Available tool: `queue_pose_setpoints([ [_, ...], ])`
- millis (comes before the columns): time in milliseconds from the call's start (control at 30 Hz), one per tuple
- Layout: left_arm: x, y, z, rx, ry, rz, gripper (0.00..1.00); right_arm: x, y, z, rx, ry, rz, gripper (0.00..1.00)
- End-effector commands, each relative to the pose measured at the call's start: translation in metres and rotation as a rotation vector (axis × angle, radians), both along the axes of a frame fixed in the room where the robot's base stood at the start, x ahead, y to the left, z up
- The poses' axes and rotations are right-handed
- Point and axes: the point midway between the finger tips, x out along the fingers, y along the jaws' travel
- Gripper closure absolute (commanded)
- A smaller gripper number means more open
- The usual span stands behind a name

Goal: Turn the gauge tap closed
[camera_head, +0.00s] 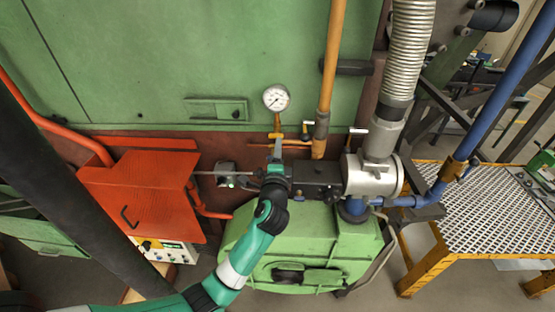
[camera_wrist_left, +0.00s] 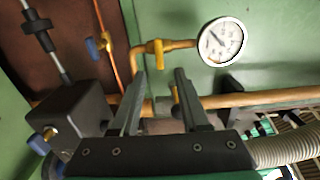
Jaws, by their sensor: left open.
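The gauge tap shows as a small yellow handle (camera_wrist_left: 157,49) on the brass pipe of the round white gauge (camera_wrist_left: 221,42) in the left wrist view. In the head view the gauge (camera_head: 276,98) stands against the green furnace wall, with its short brass pipe below it. My left gripper (camera_head: 276,146) is just below that pipe in the head view. Its two fingers, in the wrist view (camera_wrist_left: 159,73), are apart and empty. The yellow handle appears ahead of the gap between the fingertips; I see no clear contact. My right gripper is not in view.
A copper pipe (camera_head: 332,60) runs vertically right of the gauge. Another yellow handle (camera_wrist_left: 176,94) lies behind the right finger, and a blue-handled tap (camera_wrist_left: 95,46) is to the left. A ribbed hose (camera_head: 411,45) and an orange sheet-metal cover (camera_head: 140,190) flank the area.

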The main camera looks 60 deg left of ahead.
Motion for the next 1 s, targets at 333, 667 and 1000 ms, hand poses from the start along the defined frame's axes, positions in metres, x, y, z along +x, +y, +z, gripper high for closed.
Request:
queue_pose_setpoints([
  [333, -0.024, -0.038, 0.0, 0.0, 0.0, -0.001, 0.55, 0.0, 0.0, 0.001, 0.0, 0.0, 0.0, 0.5],
  [667, -0.024, -0.038, 0.0, 0.0, 0.0, 0.0, 0.55, 0.0, 0.0, 0.001, 0.0, 0.0, 0.0, 0.5],
  [1000, -0.009, -0.054, 0.017, 0.008, -0.033, -0.038, 0.55, 0.0, 0.0, 0.001, 0.0, 0.0, 0.0, 0.5],
])
